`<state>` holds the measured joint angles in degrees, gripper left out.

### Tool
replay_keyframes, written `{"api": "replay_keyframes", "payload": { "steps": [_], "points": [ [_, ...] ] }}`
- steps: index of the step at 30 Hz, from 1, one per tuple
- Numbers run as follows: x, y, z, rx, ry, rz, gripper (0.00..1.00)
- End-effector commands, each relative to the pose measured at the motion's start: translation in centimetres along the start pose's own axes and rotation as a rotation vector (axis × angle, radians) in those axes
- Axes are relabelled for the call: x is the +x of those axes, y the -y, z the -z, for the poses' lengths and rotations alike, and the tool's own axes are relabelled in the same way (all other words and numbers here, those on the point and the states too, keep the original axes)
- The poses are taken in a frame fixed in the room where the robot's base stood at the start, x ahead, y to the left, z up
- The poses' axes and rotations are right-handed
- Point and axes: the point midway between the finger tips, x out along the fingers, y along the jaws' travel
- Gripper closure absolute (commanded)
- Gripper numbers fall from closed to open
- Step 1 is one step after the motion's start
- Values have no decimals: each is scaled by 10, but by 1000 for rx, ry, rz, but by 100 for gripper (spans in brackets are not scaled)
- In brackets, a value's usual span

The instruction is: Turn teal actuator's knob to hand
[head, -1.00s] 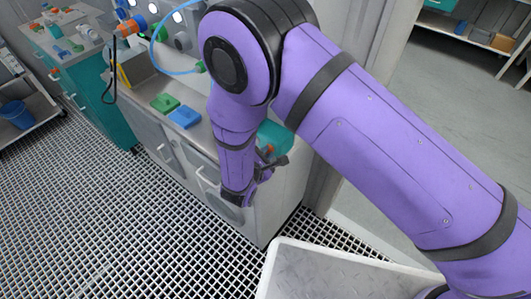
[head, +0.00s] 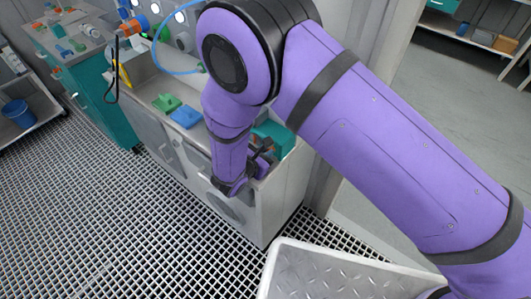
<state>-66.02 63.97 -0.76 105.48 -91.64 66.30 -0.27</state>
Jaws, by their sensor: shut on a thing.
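The teal actuator (head: 277,137) sits at the right end of the grey bench, partly hidden behind my purple arm. My gripper (head: 266,163) is at the front of the actuator, by the bench's right front edge. Its dark fingers are small in the head view and partly covered by the wrist. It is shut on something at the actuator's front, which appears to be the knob. The knob itself is hidden, so its position cannot be read.
A green block (head: 167,103) and a blue block (head: 186,117) lie on the bench top. A blue hose (head: 163,66) loops above them. A grey tray-like surface (head: 330,268) is at the lower front. Grated floor lies open to the left.

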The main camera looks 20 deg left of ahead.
Motion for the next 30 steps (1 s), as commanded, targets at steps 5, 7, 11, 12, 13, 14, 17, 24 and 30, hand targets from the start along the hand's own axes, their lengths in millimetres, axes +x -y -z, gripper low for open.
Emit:
{"api": "replay_keyframes", "payload": {
  "steps": [5, 7, 11, 12, 13, 14, 17, 24, 30],
  "points": [
    [7, 0, -5, -14, 11, 13, 100],
    [7, 0, -5, -16, 11, 14, 100],
    [7, 0, -5, -16, 11, 14, 100],
    [7, 0, -5, -16, 11, 14, 100],
    [7, 0, -5, -16, 11, 14, 100],
    [7, 0, -5, -16, 11, 14, 100],
    [7, 0, -5, -16, 12, 13, 71],
    [6, 1, -4, -17, 10, 14, 62],
    [-5, 0, -3, -18, 7, 11, 62]
  ]
}}
